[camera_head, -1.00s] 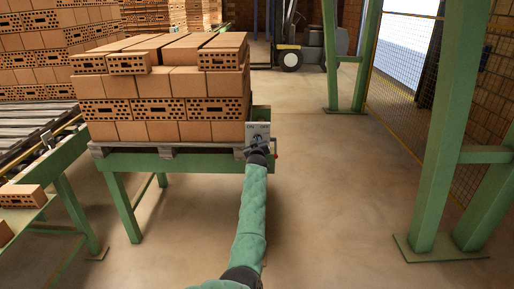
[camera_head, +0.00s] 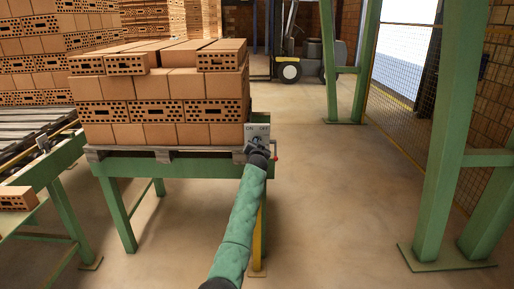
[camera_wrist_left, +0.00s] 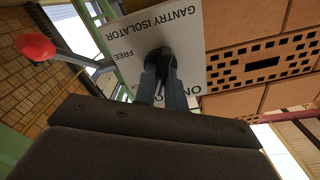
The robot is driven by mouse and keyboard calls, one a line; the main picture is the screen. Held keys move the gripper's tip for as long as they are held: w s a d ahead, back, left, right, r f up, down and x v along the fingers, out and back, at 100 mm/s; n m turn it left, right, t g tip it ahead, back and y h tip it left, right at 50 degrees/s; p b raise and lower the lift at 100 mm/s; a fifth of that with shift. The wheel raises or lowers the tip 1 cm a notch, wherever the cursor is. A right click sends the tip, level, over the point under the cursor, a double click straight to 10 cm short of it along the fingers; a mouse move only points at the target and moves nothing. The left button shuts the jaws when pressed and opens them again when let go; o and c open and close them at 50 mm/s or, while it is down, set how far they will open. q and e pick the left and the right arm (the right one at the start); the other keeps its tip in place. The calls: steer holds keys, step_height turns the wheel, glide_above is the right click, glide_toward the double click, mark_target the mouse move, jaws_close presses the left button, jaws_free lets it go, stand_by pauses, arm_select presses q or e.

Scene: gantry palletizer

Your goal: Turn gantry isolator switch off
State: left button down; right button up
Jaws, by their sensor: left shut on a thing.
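The gantry isolator panel (camera_head: 257,132) is a pale plate on the corner of the green pallet stand. In the left wrist view the plate (camera_wrist_left: 222,22) reads "GANTRY ISOLATOR" and "FREE", with other lettering partly covered. A dark switch knob (camera_wrist_left: 160,62) sits on the plate. My left gripper (camera_wrist_left: 162,88) is at the knob, its two fingers shut on it. In the head view my left gripper (camera_head: 257,148) covers the knob, so its exact angle is hard to tell. My right gripper is not in view.
A lever with a red ball end (camera_wrist_left: 35,46) sticks out beside the plate. Stacked bricks (camera_head: 160,85) rest on a pallet just left of the panel. Green posts (camera_head: 445,130) and a mesh fence stand at the right. The floor between is clear. A forklift (camera_head: 300,50) stands behind.

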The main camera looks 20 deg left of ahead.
arm_select(q)
steer(key=shift+d+f+m, duration=0.1)
steer(key=shift+m, duration=1.1)
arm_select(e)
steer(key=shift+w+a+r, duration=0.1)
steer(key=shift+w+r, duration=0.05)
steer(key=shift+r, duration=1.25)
arm_select(q)
steer(key=c, duration=1.5)
jaws_free()
steer(key=shift+o, duration=0.2)
steer(key=shift+s, duration=0.1)
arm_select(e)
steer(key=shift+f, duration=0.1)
